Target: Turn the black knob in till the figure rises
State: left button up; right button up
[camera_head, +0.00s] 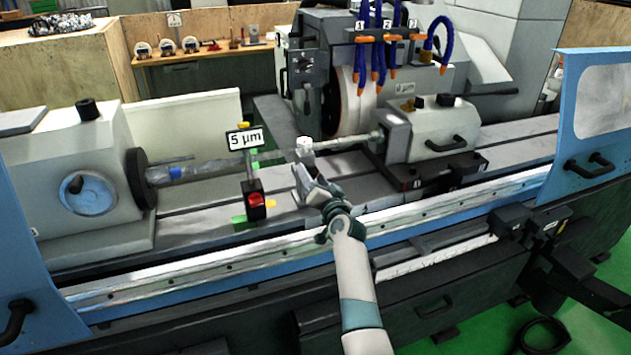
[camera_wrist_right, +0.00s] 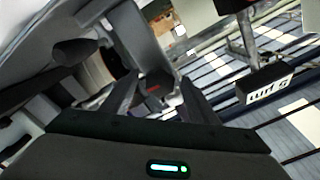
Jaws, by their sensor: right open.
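The figure is a sign reading "5 µm" (camera_head: 245,139) above a small stand with a red round part (camera_head: 255,199). The sign also shows, upside down, at the right of the right wrist view (camera_wrist_right: 265,84). Black knobs show on the left headstock (camera_head: 87,109) and on the right housing (camera_head: 445,100); I cannot tell which one the task means. My right gripper (camera_head: 303,180) is open, just right of the stand, below a small white block (camera_head: 303,145) on the shaft. In the right wrist view, a dark part with a red mark (camera_wrist_right: 153,89) lies beyond its fingers.
The grinding wheel (camera_head: 352,102) stands behind the shaft (camera_head: 345,143). Blue coolant hoses (camera_head: 377,35) hang above it. A blue guard panel (camera_head: 592,120) stands at the right. The long machine rail (camera_head: 190,275) runs in front, below my right forearm.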

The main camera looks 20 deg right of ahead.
jog(key=s+b, duration=0.4)
jog(key=s, duration=1.3)
jog(key=shift+s+d, duration=0.2)
jog(key=shift+d, duration=0.1)
dwell(1.8)
jog(key=n+p, duration=0.9)
jog(key=shift+d+p, duration=0.1)
jog(key=shift+p, duration=0.25)
jog(key=shift+w, duration=0.15)
